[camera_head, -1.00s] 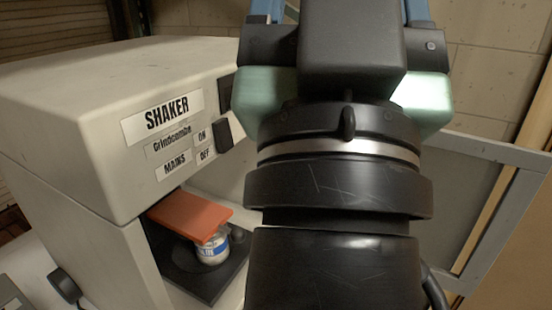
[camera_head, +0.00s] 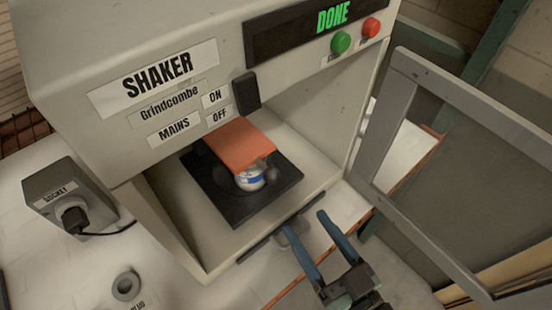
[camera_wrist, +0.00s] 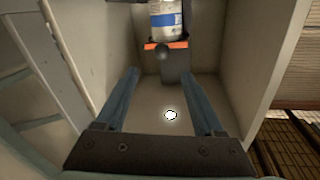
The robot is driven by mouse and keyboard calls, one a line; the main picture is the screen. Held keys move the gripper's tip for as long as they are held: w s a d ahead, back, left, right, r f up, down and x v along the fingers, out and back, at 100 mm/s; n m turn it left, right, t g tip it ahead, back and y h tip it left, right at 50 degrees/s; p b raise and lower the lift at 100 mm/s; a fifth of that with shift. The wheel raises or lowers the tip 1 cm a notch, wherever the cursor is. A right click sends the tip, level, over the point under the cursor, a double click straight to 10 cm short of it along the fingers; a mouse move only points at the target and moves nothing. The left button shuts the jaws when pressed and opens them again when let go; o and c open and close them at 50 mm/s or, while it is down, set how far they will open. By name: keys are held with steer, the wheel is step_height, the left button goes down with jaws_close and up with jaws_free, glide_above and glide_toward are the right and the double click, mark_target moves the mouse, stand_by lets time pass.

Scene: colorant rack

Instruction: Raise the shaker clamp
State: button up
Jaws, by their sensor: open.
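The shaker (camera_head: 120,40) has its front chamber open. Its orange clamp plate (camera_head: 238,143) lies over the top of a small white-and-blue tin (camera_head: 250,180), which stands on a black platform (camera_head: 230,207). The clamp plate appears touching the tin. In the wrist view the scene is inverted: the tin (camera_wrist: 167,22) is at the top, with the orange plate edge (camera_wrist: 165,45) and a round dark knob (camera_wrist: 165,53) below it. My gripper (camera_head: 303,222) is open and empty at the chamber's front opening, apart from the clamp. Its blue fingers (camera_wrist: 160,76) point into the chamber.
The shaker's display (camera_head: 332,18) reads DONE, beside green and red buttons (camera_head: 356,34). The framed door (camera_head: 385,125) stands open at the right. A socket box (camera_head: 68,190) with a plug and cable sits at left. Chamber side walls flank my fingers.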

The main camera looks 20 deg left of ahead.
mark_target(276, 181)
steer(key=p+x, duration=0.4)
steer(key=x, duration=0.8)
steer(key=shift+s+a+r+p, duration=0.1)
steer(key=shift+s+p, duration=0.05)
steer(key=shift+p, duration=0.2)
steer(key=shift+w+a, duration=0.35)
jaws_close()
stand_by(0.5)
